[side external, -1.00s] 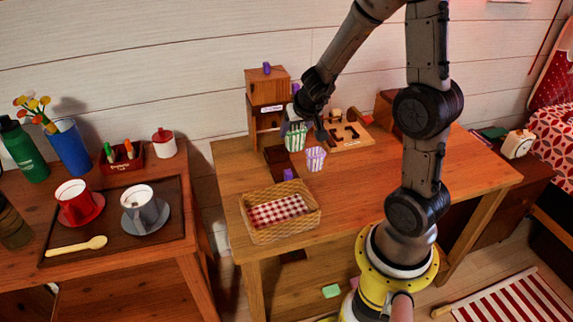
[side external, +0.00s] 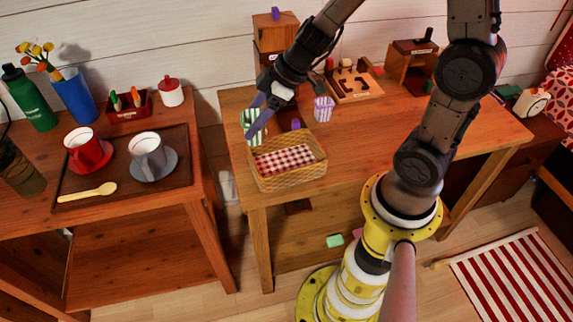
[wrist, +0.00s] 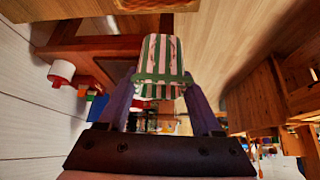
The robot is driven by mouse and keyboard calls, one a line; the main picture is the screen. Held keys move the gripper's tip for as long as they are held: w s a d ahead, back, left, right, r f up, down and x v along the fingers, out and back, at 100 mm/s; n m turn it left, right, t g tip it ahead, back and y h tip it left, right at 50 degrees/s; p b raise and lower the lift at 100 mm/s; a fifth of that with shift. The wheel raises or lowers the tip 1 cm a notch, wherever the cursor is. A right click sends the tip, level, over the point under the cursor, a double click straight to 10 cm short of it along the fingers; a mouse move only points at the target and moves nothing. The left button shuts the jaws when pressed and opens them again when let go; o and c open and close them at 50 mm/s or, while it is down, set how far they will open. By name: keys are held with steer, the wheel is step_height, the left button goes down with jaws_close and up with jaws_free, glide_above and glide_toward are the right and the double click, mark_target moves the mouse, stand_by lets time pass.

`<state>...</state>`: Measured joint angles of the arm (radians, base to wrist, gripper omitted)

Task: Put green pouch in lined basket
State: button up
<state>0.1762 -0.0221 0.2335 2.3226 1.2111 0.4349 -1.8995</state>
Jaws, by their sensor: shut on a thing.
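The green pouch, with green and white stripes, is in my gripper (side external: 253,122) in the side view. The green pouch (wrist: 163,58) also shows between the two fingers in the wrist view. My gripper is shut on it and holds it near the back left corner of the lined basket; its exact height is unclear. The lined basket (side external: 292,180) is wicker with a red and white checked cloth inside (side external: 284,159) and stands at the table's front left. No object shows on the cloth. I cannot make out the basket in the wrist view.
A purple-striped pouch (side external: 324,109) stands behind the basket on the right, with a small purple item (side external: 295,124) nearer the basket. A wooden puzzle board (side external: 354,84) lies farther back. The table's right half (side external: 430,130) is mostly clear.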

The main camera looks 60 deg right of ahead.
steer(key=s+d+f+n+g+y, duration=0.1)
steer(key=s+d+n, duration=0.3)
steer(key=s, duration=1.4)
steer(key=m, duration=0.1)
glide_above(286, 165)
steer(key=f, duration=0.9)
steer(key=shift+s+f, duration=0.25)
steer(key=shift+f, duration=0.1)
steer(key=shift+w+f, duration=0.15)
steer(key=shift+f, duration=1.5)
steer(key=shift+f, duration=0.15)
steer(key=o, duration=1.5)
steer(key=shift+c, duration=0.2)
